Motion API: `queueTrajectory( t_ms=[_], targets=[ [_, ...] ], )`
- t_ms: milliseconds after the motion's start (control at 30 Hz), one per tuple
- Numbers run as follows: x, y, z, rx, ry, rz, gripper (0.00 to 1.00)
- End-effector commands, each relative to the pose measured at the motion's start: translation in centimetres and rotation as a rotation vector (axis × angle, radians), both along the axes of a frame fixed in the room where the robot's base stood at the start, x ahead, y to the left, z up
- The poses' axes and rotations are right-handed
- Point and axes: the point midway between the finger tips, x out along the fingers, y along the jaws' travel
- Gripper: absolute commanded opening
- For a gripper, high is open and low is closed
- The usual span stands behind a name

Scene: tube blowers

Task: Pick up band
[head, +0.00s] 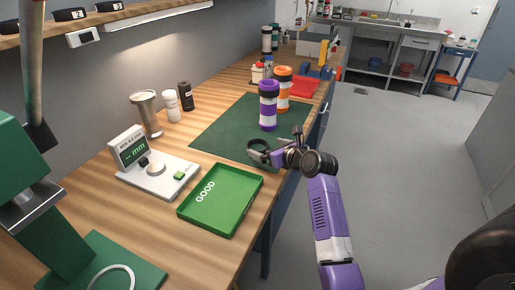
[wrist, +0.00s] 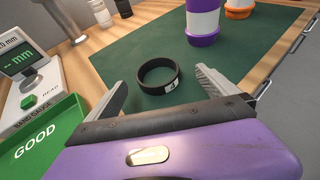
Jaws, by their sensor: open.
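A black band (wrist: 160,76), a ring with a small white label on its side, lies on the green mat (wrist: 250,48). In the head view the band (head: 258,146) is at the mat's near edge, partly behind my gripper (head: 265,150). In the wrist view my gripper (wrist: 157,85) is open, with one finger to the left of the band and one to the right.
A green GOOD tray (head: 222,200) and a white gauge (head: 155,176) stand on the wooden bench at the near left. A purple-and-white cylinder (head: 268,106) and an orange-and-white one (head: 283,88) stand behind the band. A metal funnel-shaped stand (head: 147,115) is at the wall side.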

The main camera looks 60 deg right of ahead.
Motion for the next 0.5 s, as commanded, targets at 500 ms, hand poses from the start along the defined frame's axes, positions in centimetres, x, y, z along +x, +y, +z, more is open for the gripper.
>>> queueTrajectory(
  t_ms=[500],
  targets=[
    [3.7, -1.4, -1.9, -0.002, 0.000, 0.000, 0.98]
  ],
)
